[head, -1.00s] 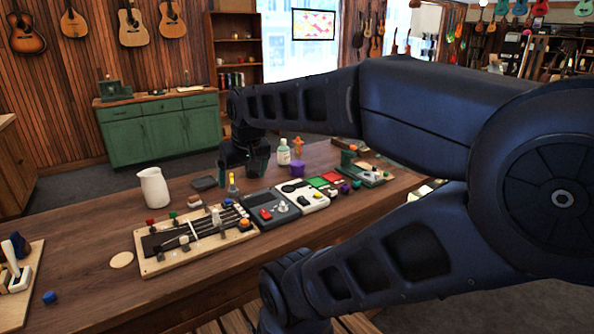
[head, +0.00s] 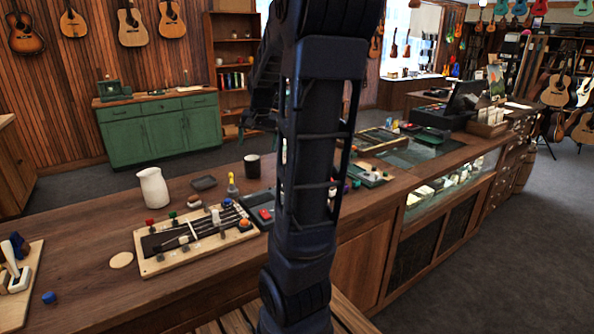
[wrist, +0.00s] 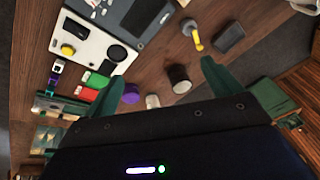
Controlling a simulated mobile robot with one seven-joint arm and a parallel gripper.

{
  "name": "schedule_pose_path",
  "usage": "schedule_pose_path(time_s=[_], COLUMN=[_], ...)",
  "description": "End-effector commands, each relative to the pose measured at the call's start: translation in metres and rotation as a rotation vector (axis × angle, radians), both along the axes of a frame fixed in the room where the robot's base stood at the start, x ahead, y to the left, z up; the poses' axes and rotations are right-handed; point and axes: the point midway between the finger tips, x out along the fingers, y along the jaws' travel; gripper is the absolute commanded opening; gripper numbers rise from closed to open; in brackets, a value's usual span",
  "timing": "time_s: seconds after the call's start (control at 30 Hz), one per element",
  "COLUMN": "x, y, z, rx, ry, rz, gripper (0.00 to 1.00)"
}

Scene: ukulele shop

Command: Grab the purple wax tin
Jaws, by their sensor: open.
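The purple wax tin (wrist: 131,94) stands on the wooden counter in the wrist view, just to the right of my gripper's left green finger. My arm hides it in the head view. My gripper (wrist: 163,70) is open and empty, with its two green fingers wide apart. It is raised above the counter. A dark cup with a pale top (wrist: 179,80) and a small white bottle (wrist: 152,101) show between the fingers, to the right of the tin.
A white jug (head: 153,188), the dark cup (head: 252,166) and a fretboard on a wooden board (head: 165,240) stand on the counter. A grey device (wrist: 140,15) and red and green pads (wrist: 92,88) lie near the tin.

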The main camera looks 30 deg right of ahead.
Motion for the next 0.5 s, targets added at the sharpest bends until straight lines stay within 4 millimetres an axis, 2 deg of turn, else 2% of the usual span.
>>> schedule_pose_path(time_s=[0.03, 0.2, 0.5], x=[0.012, 0.045, 0.093], y=[-0.012, -0.053, -0.13], z=[-0.006, -0.025, -0.065], rx=[0.001, 0.002, -0.026], ry=[0.011, 0.035, 0.073], rz=[-0.034, -0.147, -0.345], gripper=[0.91, 0.91, 0.91])
